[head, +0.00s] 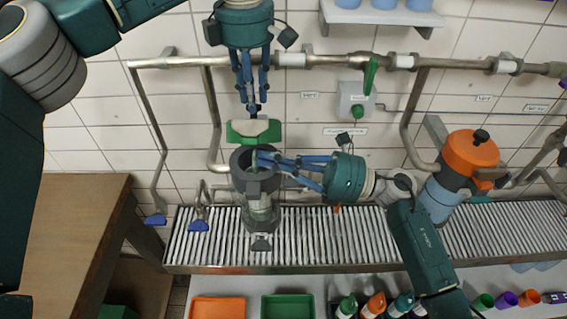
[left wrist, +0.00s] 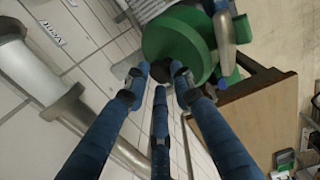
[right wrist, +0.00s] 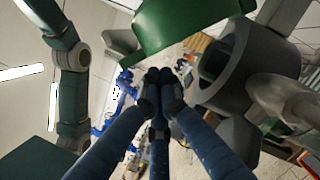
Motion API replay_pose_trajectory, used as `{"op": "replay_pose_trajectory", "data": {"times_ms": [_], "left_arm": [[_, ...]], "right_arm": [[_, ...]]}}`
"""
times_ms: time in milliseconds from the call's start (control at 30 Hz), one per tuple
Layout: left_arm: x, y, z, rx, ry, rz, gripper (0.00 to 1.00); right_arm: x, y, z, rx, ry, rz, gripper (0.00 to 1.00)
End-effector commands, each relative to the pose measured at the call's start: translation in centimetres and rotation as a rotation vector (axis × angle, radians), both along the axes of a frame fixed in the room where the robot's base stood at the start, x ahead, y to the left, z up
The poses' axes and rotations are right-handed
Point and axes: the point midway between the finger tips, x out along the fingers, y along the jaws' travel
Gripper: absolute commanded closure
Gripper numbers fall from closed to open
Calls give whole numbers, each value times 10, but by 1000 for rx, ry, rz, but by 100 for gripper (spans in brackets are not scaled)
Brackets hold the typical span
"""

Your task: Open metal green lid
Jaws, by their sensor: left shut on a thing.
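The green metal lid (head: 234,136) stands raised and tilted behind the grey vessel (head: 262,207), whose dark mouth shows open. My left gripper (head: 253,110) reaches down from above and is shut on the lid at its knob. In the left wrist view the lid (left wrist: 180,38) sits just beyond the left fingertips, with the knob partly hidden. My right gripper (head: 258,157) comes in from the right at the vessel's rim. In the right wrist view its fingertips (right wrist: 160,82) are together with nothing seen between them; the lid (right wrist: 180,25) is above and the vessel (right wrist: 232,62) to the right.
The vessel stands on a roller conveyor (head: 330,240). An orange-lidded vessel (head: 470,150) stands at right. Pipes (head: 330,61) and a green-handled valve (head: 370,75) run along the tiled wall. A wooden table (head: 70,220) is at left. Trays and bottles line the front.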

Motion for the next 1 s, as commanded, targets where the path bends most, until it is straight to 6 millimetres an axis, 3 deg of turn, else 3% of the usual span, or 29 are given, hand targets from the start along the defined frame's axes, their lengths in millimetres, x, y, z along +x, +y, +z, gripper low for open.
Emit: {"op": "replay_pose_trajectory", "data": {"times_ms": [33, 700, 733, 800, 833, 1000], "left_arm": [[-2, 0, -16, 8, 17, -3, 100], [-3, -1, -16, 8, 19, -4, 100], [-3, -1, -16, 8, 19, -4, 75], [-3, -1, -16, 8, 20, -4, 61], [-3, -1, -16, 8, 20, -4, 56], [-3, 0, -15, 8, 19, -2, 56]], "right_arm": [[0, 1, -2, 0, 0, 0, 100], [9, 1, 11, 2, 0, -2, 100], [9, 1, 11, 3, 0, -2, 100], [10, 1, 11, 2, -1, -3, 100], [10, 1, 11, 3, -1, -4, 100], [10, 0, 12, 3, -1, -5, 100]]}}
